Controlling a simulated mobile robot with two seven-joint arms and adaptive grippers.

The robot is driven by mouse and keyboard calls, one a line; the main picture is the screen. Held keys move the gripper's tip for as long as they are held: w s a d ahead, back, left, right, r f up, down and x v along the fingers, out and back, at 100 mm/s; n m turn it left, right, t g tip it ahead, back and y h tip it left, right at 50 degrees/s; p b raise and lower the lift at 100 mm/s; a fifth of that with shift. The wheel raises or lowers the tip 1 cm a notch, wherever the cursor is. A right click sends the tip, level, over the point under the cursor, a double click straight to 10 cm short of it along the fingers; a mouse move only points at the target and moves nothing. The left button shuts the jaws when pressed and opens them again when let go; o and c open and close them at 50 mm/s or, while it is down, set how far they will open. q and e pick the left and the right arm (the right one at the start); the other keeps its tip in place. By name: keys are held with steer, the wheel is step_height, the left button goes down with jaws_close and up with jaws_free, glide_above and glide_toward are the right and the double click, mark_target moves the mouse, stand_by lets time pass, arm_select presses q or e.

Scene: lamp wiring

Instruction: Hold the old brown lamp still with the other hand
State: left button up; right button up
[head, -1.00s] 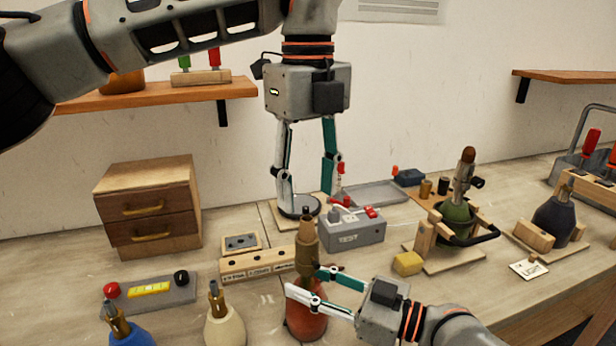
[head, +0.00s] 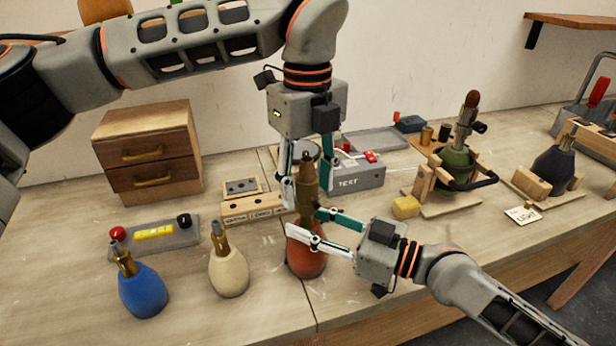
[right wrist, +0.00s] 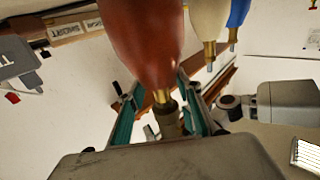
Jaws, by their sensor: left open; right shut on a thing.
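The reddish-brown lamp (head: 305,255) stands upright near the front middle of the bench, with a brass-brown neck and socket. My right gripper (head: 304,223) comes in from the right and is shut on its neck. In the right wrist view the lamp body (right wrist: 147,35) appears upside down, with its neck between my fingers (right wrist: 163,100). My left gripper (head: 306,188) points down from above and is open. Its fingers appear on either side of the lamp's upper neck; I cannot tell whether they touch it.
A blue lamp (head: 142,290) and a cream lamp (head: 229,272) stand to the left. Behind are a grey TEST box (head: 358,178) and a wooden block (head: 245,211). A green lamp (head: 455,165) sits in a wooden stand on the right, near a yellow block (head: 405,207). The right front bench is clear.

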mark_target(307, 160)
steer(key=shift+f, duration=0.6)
arm_select(q)
steer(key=c, duration=1.2)
jaws_close()
steer(key=shift+r, duration=3.05)
arm_select(e)
steer(key=o, duration=1.3)
arm_select(q)
steer(key=shift+w+f, duration=0.1)
steer(key=shift+w, duration=0.05)
arm_select(e)
steer(key=shift+w, duration=0.15)
steer(key=shift+r, duration=0.25)
